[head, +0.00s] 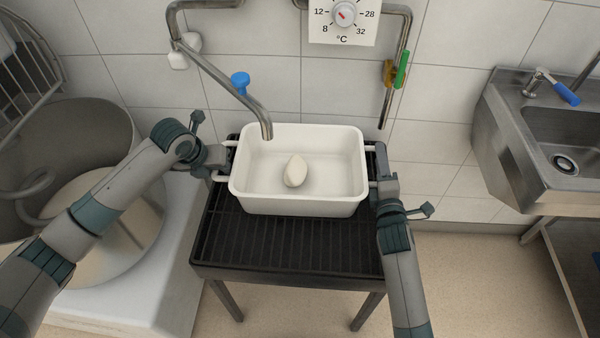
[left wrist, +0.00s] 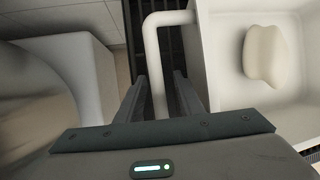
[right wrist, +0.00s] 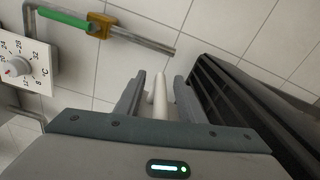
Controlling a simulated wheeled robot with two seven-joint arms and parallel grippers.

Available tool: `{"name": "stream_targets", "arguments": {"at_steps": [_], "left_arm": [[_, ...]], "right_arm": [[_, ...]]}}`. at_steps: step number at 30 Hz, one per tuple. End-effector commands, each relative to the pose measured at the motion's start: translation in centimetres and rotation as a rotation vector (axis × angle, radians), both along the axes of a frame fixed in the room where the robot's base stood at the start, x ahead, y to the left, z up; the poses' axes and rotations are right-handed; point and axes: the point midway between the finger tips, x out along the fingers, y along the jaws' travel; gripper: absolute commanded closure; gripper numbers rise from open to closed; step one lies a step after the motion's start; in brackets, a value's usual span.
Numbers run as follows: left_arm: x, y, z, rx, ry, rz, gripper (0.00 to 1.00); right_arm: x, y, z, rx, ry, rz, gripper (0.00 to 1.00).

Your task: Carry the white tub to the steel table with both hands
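The white tub (head: 297,205) stands upright on a black slatted stand, with a pale rounded lump (head: 296,171) inside. The lump also shows in the left wrist view (left wrist: 264,55). My left gripper (head: 222,160) is at the tub's left handle (left wrist: 152,45); its fingers are apart on either side of the bar. My right gripper (head: 374,177) is at the right handle (right wrist: 160,95); its fingers straddle the bar with gaps visible on both sides. I cannot identify a steel table for certain in these views.
The black slatted stand (head: 285,245) has bare room in front of the tub. A tap spout (head: 258,113) hangs over the tub's back left. A large round bowl (head: 60,135) is at left. A steel sink unit (head: 508,150) is at right, with open floor before it.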

Motion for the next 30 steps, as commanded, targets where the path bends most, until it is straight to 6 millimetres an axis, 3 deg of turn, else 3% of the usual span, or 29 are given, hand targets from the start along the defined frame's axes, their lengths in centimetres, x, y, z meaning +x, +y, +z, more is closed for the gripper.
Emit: {"name": "stream_targets", "arguments": {"at_steps": [8,13,30], "left_arm": [[0.05,-0.02,-0.09,0.0,0.0,0.0,0.66],[0.04,-0.03,-0.07,0.0,0.0,0.0,1.0],[0.12,-0.02,0.65,-0.001,-0.003,0.0,1.0]], "right_arm": [[0.09,-0.03,0.0,0.0,0.0,0.0,0.64],[0.08,-0.02,0.0,0.0,0.0,0.0,1.0],[0.09,-0.01,0.71,-0.001,-0.004,0.001,1.0]]}}
